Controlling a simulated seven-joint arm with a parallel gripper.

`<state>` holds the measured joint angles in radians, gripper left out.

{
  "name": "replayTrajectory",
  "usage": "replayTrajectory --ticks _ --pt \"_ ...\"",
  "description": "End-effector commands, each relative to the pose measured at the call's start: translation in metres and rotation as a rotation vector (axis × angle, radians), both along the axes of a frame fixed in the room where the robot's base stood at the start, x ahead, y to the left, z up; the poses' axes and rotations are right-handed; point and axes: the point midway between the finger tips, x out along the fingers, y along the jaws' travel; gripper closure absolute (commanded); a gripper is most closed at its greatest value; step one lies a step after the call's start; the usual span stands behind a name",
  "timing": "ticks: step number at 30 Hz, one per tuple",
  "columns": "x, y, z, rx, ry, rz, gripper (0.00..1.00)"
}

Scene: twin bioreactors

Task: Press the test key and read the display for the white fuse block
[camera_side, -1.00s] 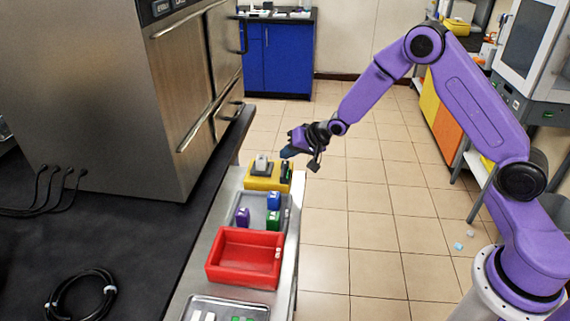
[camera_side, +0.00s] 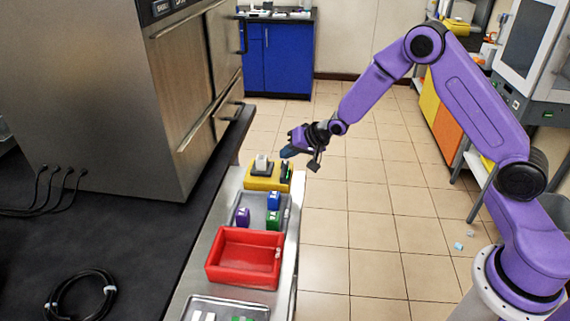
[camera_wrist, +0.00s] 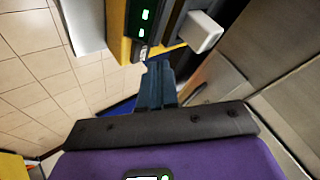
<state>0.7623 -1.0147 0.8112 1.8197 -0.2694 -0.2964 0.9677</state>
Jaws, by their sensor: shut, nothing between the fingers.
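The yellow tester (camera_side: 266,184) stands at the far end of the narrow bench. The white fuse block (camera_side: 262,163) sits upright in a dark socket on its top; it also shows in the wrist view (camera_wrist: 203,33). A dark display panel (camera_wrist: 141,22) beside it has small green lit marks, too small to read. A small pale part (camera_wrist: 143,53), perhaps the test key, lies at the panel's near end, close to my fingertips. My gripper (camera_side: 286,153) is shut and empty, just above the tester's right side. In the wrist view the closed fingers (camera_wrist: 157,75) point at the tester; whether they touch it is unclear.
A grey tray (camera_side: 258,221) holds purple, blue and green blocks. An empty-looking red bin (camera_side: 243,266) and another metal tray (camera_side: 225,305) stand nearer. A large steel cabinet (camera_side: 115,100) rises at left. Open floor lies right of the bench.

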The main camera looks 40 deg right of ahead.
Motion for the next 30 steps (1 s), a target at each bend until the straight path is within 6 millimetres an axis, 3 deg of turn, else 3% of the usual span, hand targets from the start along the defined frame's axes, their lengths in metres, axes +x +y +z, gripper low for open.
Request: replayTrajectory --ticks 30 --pt "-0.0001 0.0006 -0.0080 0.001 0.000 0.001 1.00"
